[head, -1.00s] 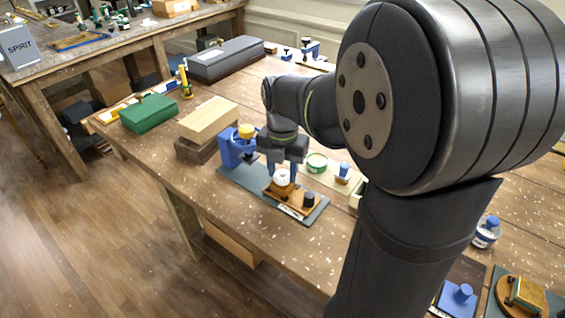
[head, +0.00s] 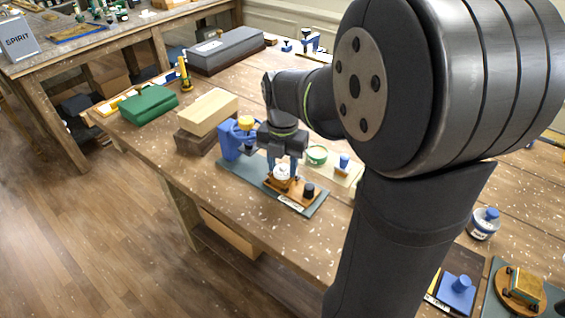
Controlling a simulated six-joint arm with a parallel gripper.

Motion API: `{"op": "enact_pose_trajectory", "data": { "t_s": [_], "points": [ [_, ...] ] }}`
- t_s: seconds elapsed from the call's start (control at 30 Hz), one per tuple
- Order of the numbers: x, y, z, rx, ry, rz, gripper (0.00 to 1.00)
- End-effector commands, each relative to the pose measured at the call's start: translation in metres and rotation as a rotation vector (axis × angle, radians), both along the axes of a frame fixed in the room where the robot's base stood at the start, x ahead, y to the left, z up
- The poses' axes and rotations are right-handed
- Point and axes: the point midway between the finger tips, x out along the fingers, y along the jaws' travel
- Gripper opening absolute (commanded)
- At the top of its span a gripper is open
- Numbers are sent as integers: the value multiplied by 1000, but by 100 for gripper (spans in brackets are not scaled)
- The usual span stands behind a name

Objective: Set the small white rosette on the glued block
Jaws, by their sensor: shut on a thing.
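My gripper (head: 283,168) points down over a dark green mat (head: 240,177) on the bench. It is shut on the small white rosette (head: 283,172), which shows between the fingers. The rosette is at or just above a small brown wooden stand (head: 297,188) on the mat; I cannot tell whether they touch. The glued block is not clearly distinguishable; the gripper and rosette cover that spot. A black knob-like piece (head: 309,190) stands on the stand's right side.
A blue device with a yellow top (head: 233,142) stands close left of my gripper. A green-labelled tub (head: 316,156) and a board with a blue-topped piece (head: 344,163) are to the right. A pale wooden block (head: 207,112) lies further left. The bench front is clear.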

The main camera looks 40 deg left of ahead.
Motion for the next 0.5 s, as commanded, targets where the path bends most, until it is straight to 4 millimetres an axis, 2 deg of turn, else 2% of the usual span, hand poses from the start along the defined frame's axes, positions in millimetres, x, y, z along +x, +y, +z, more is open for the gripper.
{"op": "enact_pose_trajectory", "data": {
  "t_s": [0.27,0.3,0.4,0.43,0.5],
  "points": [
    [0,0,-1,0,0,0,17],
    [0,0,-1,0,0,0,41],
    [0,0,-1,0,0,0,61],
    [0,0,-1,0,0,0,65],
    [0,0,-1,0,0,0,65]
  ]
}}
